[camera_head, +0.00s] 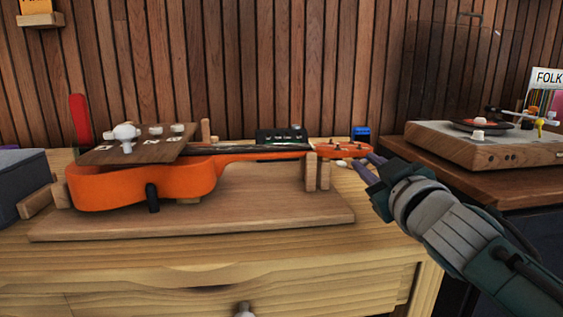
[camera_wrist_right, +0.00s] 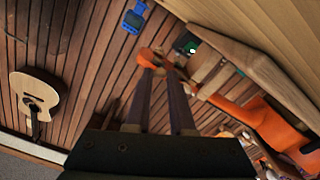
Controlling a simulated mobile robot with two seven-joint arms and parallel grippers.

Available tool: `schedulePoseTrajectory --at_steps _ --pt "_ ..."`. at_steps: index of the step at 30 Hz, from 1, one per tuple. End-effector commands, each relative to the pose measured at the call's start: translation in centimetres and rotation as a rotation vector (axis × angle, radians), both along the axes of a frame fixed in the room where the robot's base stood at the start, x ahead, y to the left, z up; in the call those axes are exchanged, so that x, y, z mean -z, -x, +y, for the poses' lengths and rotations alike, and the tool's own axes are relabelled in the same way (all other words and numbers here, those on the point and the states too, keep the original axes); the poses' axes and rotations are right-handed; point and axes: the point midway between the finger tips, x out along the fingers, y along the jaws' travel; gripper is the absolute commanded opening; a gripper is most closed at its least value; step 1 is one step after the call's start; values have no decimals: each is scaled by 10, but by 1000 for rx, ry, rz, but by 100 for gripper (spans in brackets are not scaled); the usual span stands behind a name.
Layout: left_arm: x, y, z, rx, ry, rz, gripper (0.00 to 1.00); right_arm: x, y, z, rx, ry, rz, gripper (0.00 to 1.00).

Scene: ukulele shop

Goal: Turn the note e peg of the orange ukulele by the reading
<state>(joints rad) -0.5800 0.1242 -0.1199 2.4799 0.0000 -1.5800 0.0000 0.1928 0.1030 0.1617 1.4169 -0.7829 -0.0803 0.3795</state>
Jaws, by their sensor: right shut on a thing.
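The orange ukulele (camera_head: 135,188) lies on a wooden stand, its neck pointing right. Its headstock (camera_head: 342,150) rests beside a wooden support and has small pegs. My right gripper (camera_head: 362,162) reaches in from the right and is shut on a peg at the headstock's right end; I cannot tell which note it is. In the right wrist view the fingers (camera_wrist_right: 163,72) meet at the headstock (camera_wrist_right: 150,57) and hide the peg. A small blue tuner (camera_head: 360,132) stands behind the headstock; its reading is too small to read. My left gripper is not in view.
The stand's board (camera_head: 220,215) lies on a light wooden cabinet (camera_head: 200,262). A dark box with knobs (camera_head: 282,135) is behind the neck. A record player (camera_head: 490,145) stands at the right. A grey box (camera_head: 22,180) is at the left edge.

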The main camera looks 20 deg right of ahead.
Motion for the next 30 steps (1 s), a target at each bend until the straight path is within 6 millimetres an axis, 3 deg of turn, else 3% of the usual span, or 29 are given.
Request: schedulePoseTrajectory --at_steps 15,30 --pt "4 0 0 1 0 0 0 1 0 1 0 413 99 0" --pt "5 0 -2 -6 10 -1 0 2 0 1 1 557 135 0"
